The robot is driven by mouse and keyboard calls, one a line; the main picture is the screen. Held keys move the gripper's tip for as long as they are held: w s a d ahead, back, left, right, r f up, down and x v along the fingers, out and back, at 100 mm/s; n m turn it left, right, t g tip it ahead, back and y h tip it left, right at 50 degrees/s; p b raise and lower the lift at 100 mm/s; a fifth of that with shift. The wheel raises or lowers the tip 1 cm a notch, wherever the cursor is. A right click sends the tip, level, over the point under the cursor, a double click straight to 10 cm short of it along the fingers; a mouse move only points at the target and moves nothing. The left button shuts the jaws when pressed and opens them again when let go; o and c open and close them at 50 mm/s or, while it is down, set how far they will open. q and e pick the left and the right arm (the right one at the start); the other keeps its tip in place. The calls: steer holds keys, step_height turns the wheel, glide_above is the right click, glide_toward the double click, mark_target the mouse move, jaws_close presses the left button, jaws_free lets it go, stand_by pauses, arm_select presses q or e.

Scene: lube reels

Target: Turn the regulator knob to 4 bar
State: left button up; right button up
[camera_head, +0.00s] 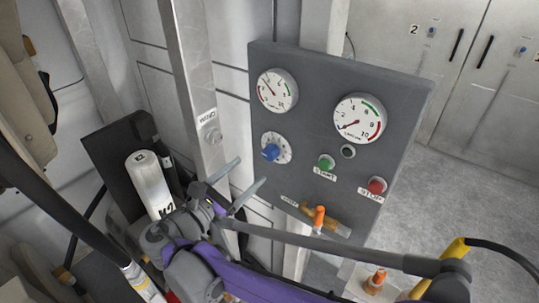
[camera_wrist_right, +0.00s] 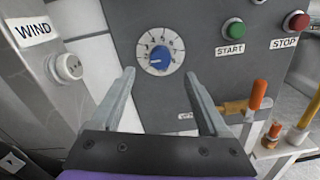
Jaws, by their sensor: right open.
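The blue regulator knob (camera_head: 271,152) sits on a white numbered dial on the grey control panel (camera_head: 300,130). In the right wrist view the knob (camera_wrist_right: 160,57) lies ahead, between and beyond my fingertips, with its dial numbers too small to read surely. My right gripper (camera_head: 251,177) is open and empty, apart from the knob; it also shows in the right wrist view (camera_wrist_right: 160,80). Two round gauges are above: a left gauge (camera_head: 277,91) and a right gauge (camera_head: 359,118), whose needle points to the lower left. My left gripper is not in view.
A green START button (camera_head: 326,162) and red STOP button (camera_head: 376,186) are right of the knob. An orange-handled valve (camera_head: 319,216) is below. The WIND knob (camera_wrist_right: 68,67) is on a post at left. A white cylinder (camera_head: 149,182) stands left of my gripper.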

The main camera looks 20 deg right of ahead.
mark_target(268, 155)
steer(key=x, duration=0.8)
steer(key=shift+w+d, duration=0.2)
steer(key=shift+d, duration=0.15)
jaws_close()
